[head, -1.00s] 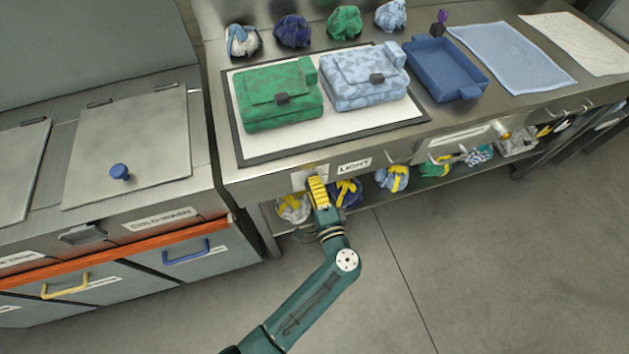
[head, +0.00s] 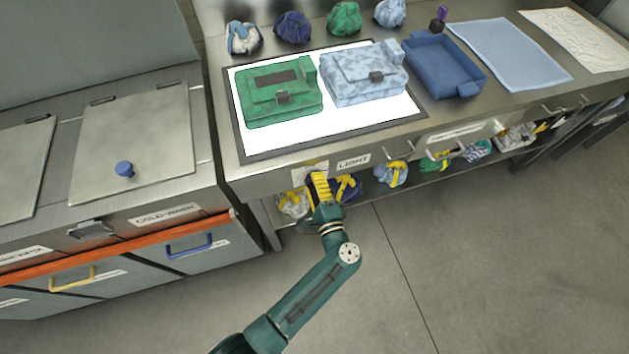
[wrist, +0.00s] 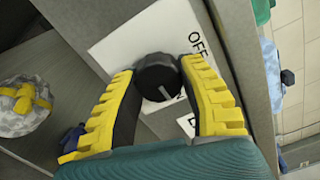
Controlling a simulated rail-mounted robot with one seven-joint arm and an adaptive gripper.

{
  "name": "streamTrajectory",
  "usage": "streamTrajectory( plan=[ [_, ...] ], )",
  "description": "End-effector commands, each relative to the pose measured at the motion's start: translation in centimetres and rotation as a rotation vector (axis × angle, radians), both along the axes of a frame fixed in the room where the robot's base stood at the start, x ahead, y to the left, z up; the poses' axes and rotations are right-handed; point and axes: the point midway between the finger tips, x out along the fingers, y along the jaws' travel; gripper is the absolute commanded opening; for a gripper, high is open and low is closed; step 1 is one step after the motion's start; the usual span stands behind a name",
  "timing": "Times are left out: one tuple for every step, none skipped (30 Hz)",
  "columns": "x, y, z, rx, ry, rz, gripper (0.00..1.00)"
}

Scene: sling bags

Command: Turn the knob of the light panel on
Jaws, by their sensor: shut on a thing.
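The light panel (head: 330,122) is set in the steel counter and glows bright white. A green bag (head: 270,105) and a pale blue patterned bag (head: 350,88) stand on it. My gripper (head: 318,178) is at the counter's front face, beside the LIGHT label (head: 353,162). In the wrist view its yellow-padded fingers are shut on both sides of a dark round knob (wrist: 156,80). The knob has a light pointer line, turned toward the lower right, away from the OFF marking (wrist: 199,42). Lettering below is partly hidden by a finger. The head view hides the knob behind my gripper.
A blue tray (head: 440,75) and a light blue cloth (head: 508,55) lie right of the panel. Several wrapped bundles line the counter's back, and more sit on the shelf below. A cabinet with an orange rail (head: 120,255) stands left. The floor in front is clear.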

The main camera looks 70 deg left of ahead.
Motion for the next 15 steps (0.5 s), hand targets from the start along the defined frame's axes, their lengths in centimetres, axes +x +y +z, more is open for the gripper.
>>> streamTrajectory(
  plan=[
    [-0.07,-0.02,-0.17,-0.002,0.003,0.0,0.05],
    [-0.07,-0.02,-0.17,-0.002,0.003,0.0,0.47],
    [-0.07,-0.02,-0.16,-0.002,0.002,0.0,0.54],
    [-0.06,-0.01,-0.14,-0.002,0.002,0.001,0.6],
    [-0.06,-0.01,-0.13,-0.002,0.002,0.001,0.66],
    [-0.05,-0.01,-0.11,-0.002,0.001,0.001,0.7],
    [-0.05,-0.01,-0.1,-0.001,0.001,0.0,0.7],
    [-0.04,-0.01,-0.09,-0.001,0.001,0.0,0.7],
    [-0.03,0.0,-0.07,-0.001,0.001,0.0,0.7],
    [-0.03,-0.01,-0.06,-0.001,0.0,0.0,0.7],
    [-0.03,0.0,-0.05,-0.001,0.0,0.0,0.7],
    [-0.03,0.0,-0.05,-0.001,0.0,0.0,0.7],
    [-0.02,-0.01,-0.05,-0.001,0.0,0.0,0.7],
    [-0.01,-0.06,-0.04,-0.001,0.0,0.0,0.7],
    [0.0,-0.21,-0.05,-0.001,0.0,-0.001,0.7]
  ],
)
